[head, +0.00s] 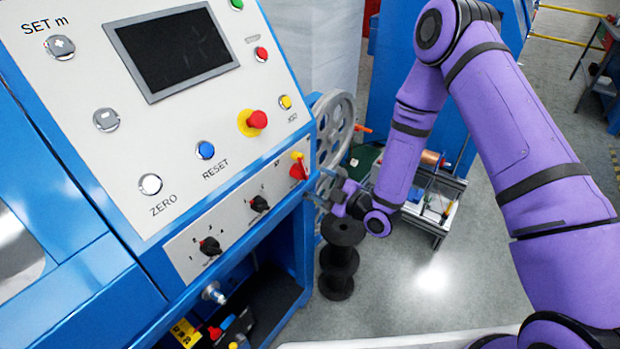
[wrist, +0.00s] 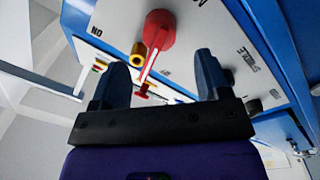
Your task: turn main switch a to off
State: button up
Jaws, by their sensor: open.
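Main switch a appears to be the red rotary switch with a yellow part (head: 298,168) at the right end of the lower panel strip. In the wrist view its red knob (wrist: 160,30) is just beyond my fingertips, with a yellow cylinder (wrist: 138,56) beside it. A thin red and white piece runs down from the knob between the fingers. My gripper (wrist: 160,68) is open and faces the panel, with one finger on each side of that piece; contact cannot be told. In the head view my gripper (head: 328,196) is just right of and below the switch.
Two black selector knobs, one in the middle (head: 259,203) and one at left (head: 210,246), share the strip. A red mushroom button (head: 256,119) sits above on the panel. Black spools (head: 338,262) stand below my gripper, and a grey wheel (head: 333,130) is behind it.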

jog(key=v, duration=0.5)
